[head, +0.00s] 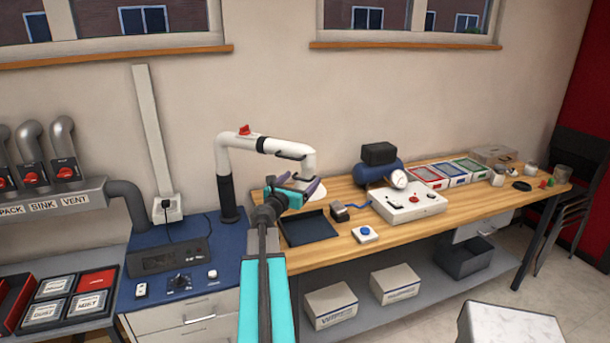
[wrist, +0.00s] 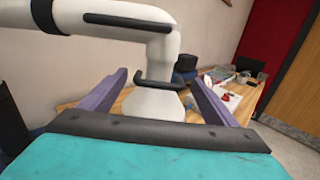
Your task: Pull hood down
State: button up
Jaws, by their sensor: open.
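The hood (head: 316,190) is the white flared end of a jointed white extraction pipe (head: 243,142) with black sleeves and a red knob. In the wrist view the hood (wrist: 152,104) shows between my two purple fingers, with a black handle bar (wrist: 155,79) on the pipe just above it. My gripper (head: 296,187) is at the hood, in front of it in the head view and covering part of it. In the wrist view my gripper (wrist: 159,78) is open, with its fingers to either side of the hood and handle. I cannot tell whether they touch.
A dark flat tray (head: 308,228) lies on the wooden bench below the hood. A white control box (head: 408,204), a blue-button box (head: 366,234) and a blue tank (head: 377,172) stand to the right. A blue cabinet top (head: 180,262) with controls is at the left.

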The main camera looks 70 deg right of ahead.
aim_at(306, 175)
jog(key=shift+s+d+p, duration=0.2)
jog(key=shift+d+p, duration=0.35)
jog(key=shift+d, duration=1.7)
jog(key=c, duration=1.5)
jog(key=shift+f, duration=0.15)
